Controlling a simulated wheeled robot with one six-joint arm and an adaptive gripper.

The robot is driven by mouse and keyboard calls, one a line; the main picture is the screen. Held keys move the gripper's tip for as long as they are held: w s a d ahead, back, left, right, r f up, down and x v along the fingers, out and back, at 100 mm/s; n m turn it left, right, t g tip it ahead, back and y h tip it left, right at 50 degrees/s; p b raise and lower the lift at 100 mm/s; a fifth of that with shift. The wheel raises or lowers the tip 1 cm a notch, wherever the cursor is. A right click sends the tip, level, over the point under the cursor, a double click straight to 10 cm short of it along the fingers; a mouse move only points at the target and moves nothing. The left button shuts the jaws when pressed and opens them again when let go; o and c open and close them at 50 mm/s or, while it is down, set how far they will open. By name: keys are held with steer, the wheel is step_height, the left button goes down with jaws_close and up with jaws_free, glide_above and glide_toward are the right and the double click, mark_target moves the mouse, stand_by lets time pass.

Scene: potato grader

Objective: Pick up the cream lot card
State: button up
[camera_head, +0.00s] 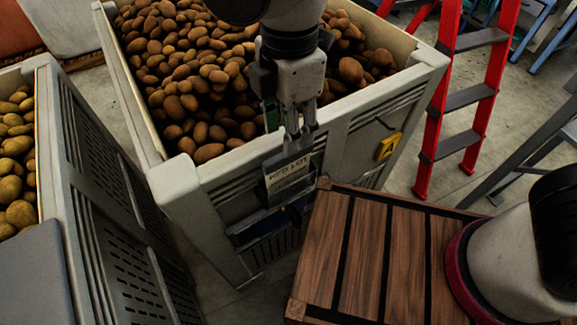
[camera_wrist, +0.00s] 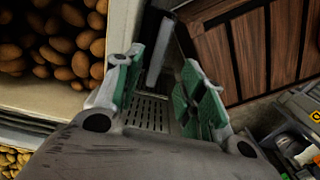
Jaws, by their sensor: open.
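The cream lot card (camera_head: 288,178) stands nearly upright at the outer side of the potato crate, its printed face toward the head camera. Its lower part meets a dark holder (camera_head: 270,218) on the crate wall. My gripper (camera_head: 298,138) points down at the card's top edge, and its fingertips overlap that edge in the head view. In the wrist view my gripper (camera_wrist: 162,64) is open, with green pads on both fingers. A pale narrow strip, perhaps the card's edge, shows between and beyond the fingertips. I cannot tell whether the fingers touch the card.
The grey crate (camera_head: 205,170) is full of brown potatoes. A yellow tag (camera_head: 389,146) is on its side. A wooden slatted surface (camera_head: 365,255) lies close at the right. A second potato crate (camera_head: 52,150) is at the left, a red ladder (camera_head: 437,110) at the right.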

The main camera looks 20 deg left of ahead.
mark_target(283, 174)
step_height(283, 174, down, 8)
steer(key=shift+w+a+r, duration=0.1)
steer(key=shift+a, duration=0.05)
jaws_close()
stand_by(0.3)
